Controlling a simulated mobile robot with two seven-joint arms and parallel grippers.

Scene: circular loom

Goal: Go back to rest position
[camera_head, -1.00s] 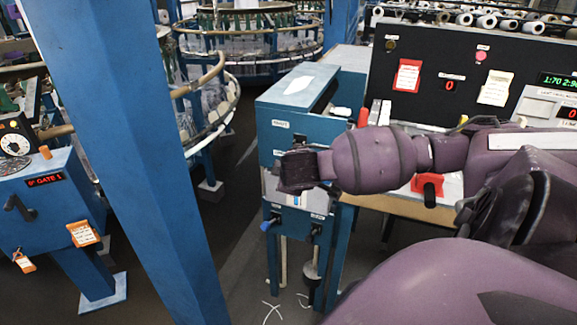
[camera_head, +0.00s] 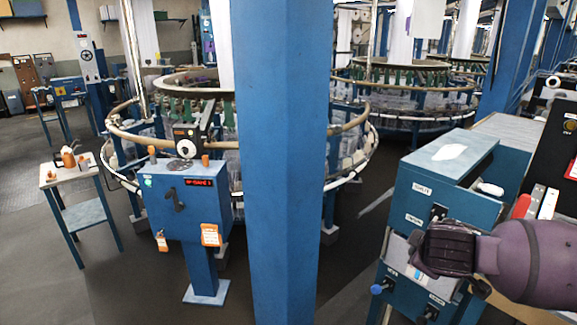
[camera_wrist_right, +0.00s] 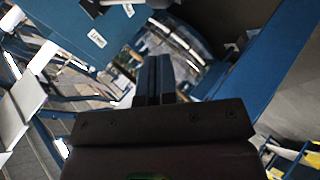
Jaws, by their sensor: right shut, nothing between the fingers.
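My right gripper (camera_head: 437,248), dark and blocky at the end of a purple arm, is at the lower right of the head view, in front of the blue cabinet (camera_head: 400,192). In the right wrist view the two dark fingers (camera_wrist_right: 154,78) stand side by side, shut, with nothing between them. No loose object is held. I cannot tell from the picture how far the gripper is from the cabinet front. My left gripper is not in view.
A blue post (camera_head: 275,160) stands in the middle of the head view. A blue control box on a pedestal (camera_head: 205,265) is left of it. The circular loom (camera_head: 345,125) stands behind. A small side table (camera_head: 85,215) is at the left. Dark floor (camera_head: 120,285) is clear at the lower left.

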